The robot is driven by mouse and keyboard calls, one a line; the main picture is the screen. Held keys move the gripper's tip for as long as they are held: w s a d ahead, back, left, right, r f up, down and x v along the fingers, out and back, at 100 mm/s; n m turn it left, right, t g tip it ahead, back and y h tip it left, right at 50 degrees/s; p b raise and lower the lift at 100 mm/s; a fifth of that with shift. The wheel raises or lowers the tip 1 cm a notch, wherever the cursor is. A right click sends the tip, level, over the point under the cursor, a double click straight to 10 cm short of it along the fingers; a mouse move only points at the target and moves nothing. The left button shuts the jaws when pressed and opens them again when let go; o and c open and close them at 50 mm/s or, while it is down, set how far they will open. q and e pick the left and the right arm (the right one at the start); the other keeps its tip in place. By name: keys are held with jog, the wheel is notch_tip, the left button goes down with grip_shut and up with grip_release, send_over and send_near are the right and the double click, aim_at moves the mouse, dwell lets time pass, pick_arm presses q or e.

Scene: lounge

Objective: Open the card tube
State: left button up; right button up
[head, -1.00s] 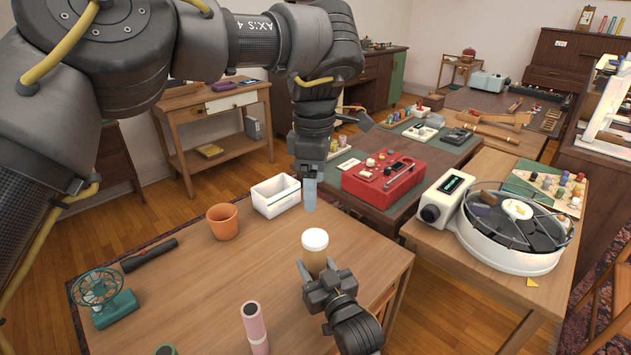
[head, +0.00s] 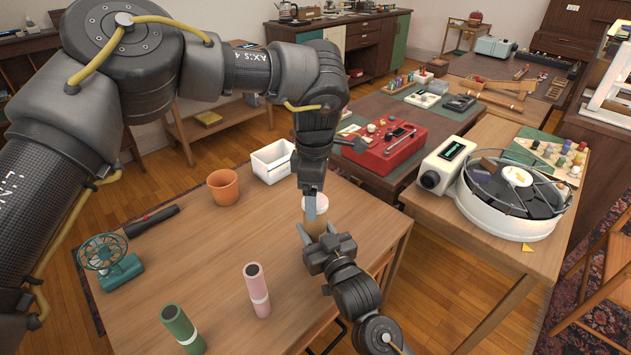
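The card tube (head: 316,226) is brown with a white cap (head: 321,204) and stands upright near the right edge of the wooden table. My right gripper (head: 317,236) has its fingers on either side of the tube's body and appears closed on it. My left gripper (head: 310,207) points straight down at the cap from above, in front of part of it. The cap is on the tube. The left finger gap is seen edge-on, so I cannot tell whether it grips the cap.
On the wooden table (head: 215,245) are a pink tube (head: 257,290), a green tube (head: 182,329), a green fan (head: 111,262), a black baton-like object (head: 151,221), an orange pot (head: 223,187) and a white bin (head: 272,161). The table's middle is clear.

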pick_arm(q)
jog(key=shift+f, duration=0.1)
jog(key=c, duration=1.2)
jog(key=shift+a, duration=0.1)
jog(key=shift+r, duration=0.2)
jog(key=shift+r, duration=0.95)
jog(key=shift+r, duration=2.05)
pick_arm(e)
jog(key=o, duration=1.5)
jog(key=shift+c, duration=0.2)
